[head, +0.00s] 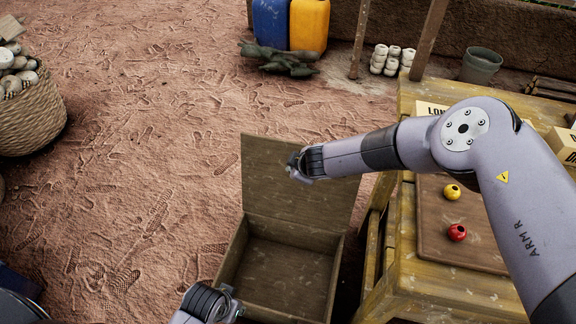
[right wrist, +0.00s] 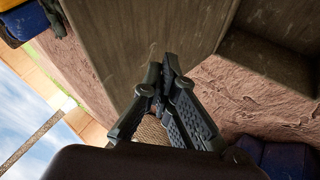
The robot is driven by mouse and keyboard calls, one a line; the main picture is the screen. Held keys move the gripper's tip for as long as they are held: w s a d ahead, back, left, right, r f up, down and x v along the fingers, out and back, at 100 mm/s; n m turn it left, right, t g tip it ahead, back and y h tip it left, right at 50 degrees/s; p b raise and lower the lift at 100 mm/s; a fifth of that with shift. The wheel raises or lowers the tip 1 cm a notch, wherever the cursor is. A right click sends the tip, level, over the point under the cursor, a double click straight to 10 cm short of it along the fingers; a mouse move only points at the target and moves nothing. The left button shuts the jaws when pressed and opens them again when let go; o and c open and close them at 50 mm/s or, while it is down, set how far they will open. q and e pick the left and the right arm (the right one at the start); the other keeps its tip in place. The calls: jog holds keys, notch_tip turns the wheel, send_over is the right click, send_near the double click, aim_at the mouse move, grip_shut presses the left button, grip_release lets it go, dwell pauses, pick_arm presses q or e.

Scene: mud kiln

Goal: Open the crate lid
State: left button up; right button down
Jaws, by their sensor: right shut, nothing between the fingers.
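The wooden crate (head: 285,275) stands on the ground at the bottom centre of the head view and looks empty inside. Its lid (head: 264,180) is swung up and stands roughly upright at the crate's far side. My right gripper (head: 294,166) is shut and empty, in front of the lid's upper part. In the right wrist view the shut fingertips (right wrist: 165,72) are close to a broad wooden panel (right wrist: 130,35), which looks like the lid. I cannot tell whether they touch it. My left gripper (head: 222,300) is by the crate's near left corner, partly cut off; its finger state is unclear.
A woven basket (head: 32,115) stands at far left. The ground left of the crate is clear.

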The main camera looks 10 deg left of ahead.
jog(key=shift+d, duration=0.1)
dwell(0.4)
jog(key=v, duration=1.2)
jog(key=shift+d, duration=0.1)
